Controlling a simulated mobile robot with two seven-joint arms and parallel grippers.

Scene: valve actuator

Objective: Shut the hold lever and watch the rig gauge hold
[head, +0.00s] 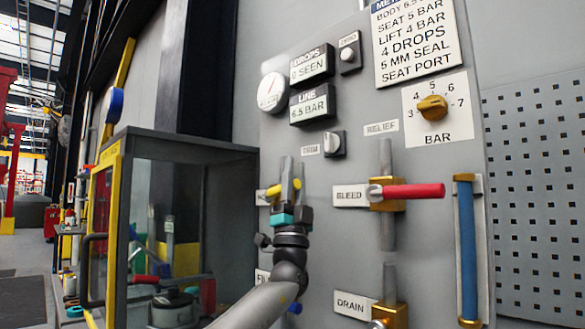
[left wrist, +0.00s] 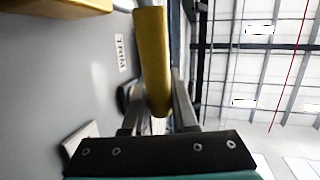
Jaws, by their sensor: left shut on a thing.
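A yellow lever (head: 272,191) is on the grey panel, left of the bleed valve. My left gripper (head: 291,182) is at this lever, its fingers around the handle. In the left wrist view, the lever's yellow bar (left wrist: 152,45) runs between the two fingers of the gripper (left wrist: 157,100), which is shut on it. A small label (left wrist: 121,53) beside it is hard to read. The round white gauge (head: 271,92) is at the panel's upper left, its needle too small to read exactly. The line display (head: 312,105) reads 6.5 BAR. My right gripper is not in view.
The drops display (head: 309,67) reads 0 SEEN. A red bleed lever (head: 413,191) sticks out rightward. A blue handle (head: 466,248) stands upright at the panel's right. A yellow knob (head: 432,107) sits on the BAR dial. A glass-sided cabinet (head: 190,146) stands close on the left.

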